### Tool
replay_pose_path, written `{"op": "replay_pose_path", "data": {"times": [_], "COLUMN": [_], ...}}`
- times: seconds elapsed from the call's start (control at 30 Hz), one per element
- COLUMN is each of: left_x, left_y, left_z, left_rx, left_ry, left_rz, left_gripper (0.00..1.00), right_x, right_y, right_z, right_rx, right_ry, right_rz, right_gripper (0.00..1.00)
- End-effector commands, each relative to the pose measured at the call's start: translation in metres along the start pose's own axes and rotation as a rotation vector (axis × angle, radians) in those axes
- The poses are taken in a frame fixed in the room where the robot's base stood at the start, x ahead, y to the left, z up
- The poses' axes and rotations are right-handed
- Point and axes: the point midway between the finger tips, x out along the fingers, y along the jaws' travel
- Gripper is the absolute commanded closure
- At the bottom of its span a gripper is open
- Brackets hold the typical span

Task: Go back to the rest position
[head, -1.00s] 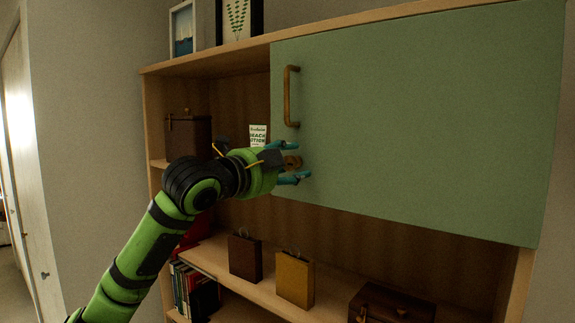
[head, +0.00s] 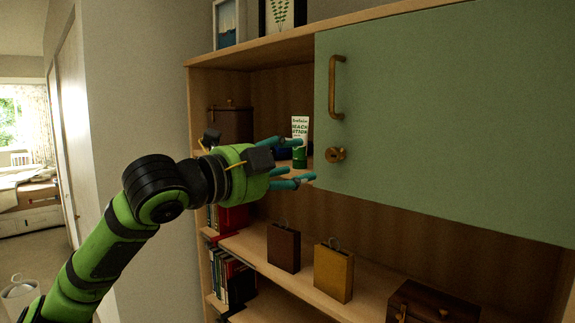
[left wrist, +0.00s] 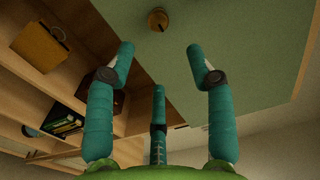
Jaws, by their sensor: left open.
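My left gripper (head: 297,163) is open and empty in the head view, in front of the shelf unit. Its teal fingers point right, to the left of the brass lock (head: 335,155) on the green door (head: 440,120), with a gap between them. In the left wrist view the spread fingers (left wrist: 160,65) show with nothing between them, and the brass lock (left wrist: 158,19) shows above them. The door covers the upper right part of the unit and looks shut. My right gripper is not in view.
A brown bag (head: 283,247), a yellow bag (head: 333,270) and a dark brown case (head: 430,303) stand on the lower shelf. Books (head: 236,282) stand at left below. A dark case (head: 230,125) and a green-white item (head: 299,140) are on the upper shelf. Floor is open at far left.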

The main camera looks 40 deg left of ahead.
Motion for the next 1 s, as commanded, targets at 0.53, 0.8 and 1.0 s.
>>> {"op": "replay_pose_path", "data": {"times": [0.53,0.8,1.0], "left_x": [-0.006,-0.003,0.042], "left_y": [0.0,0.002,0.052], "left_z": [0.0,0.002,0.048], "left_rx": [0.002,-0.01,-0.238], "left_ry": [-0.001,-0.002,-0.049], "left_rz": [0.0,0.002,0.041], "left_gripper": [0.46,0.46,0.46], "right_x": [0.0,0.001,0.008], "right_y": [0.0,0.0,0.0], "right_z": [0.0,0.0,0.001], "right_rx": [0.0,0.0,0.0], "right_ry": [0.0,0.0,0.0], "right_rz": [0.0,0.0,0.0], "right_gripper": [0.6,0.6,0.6]}}
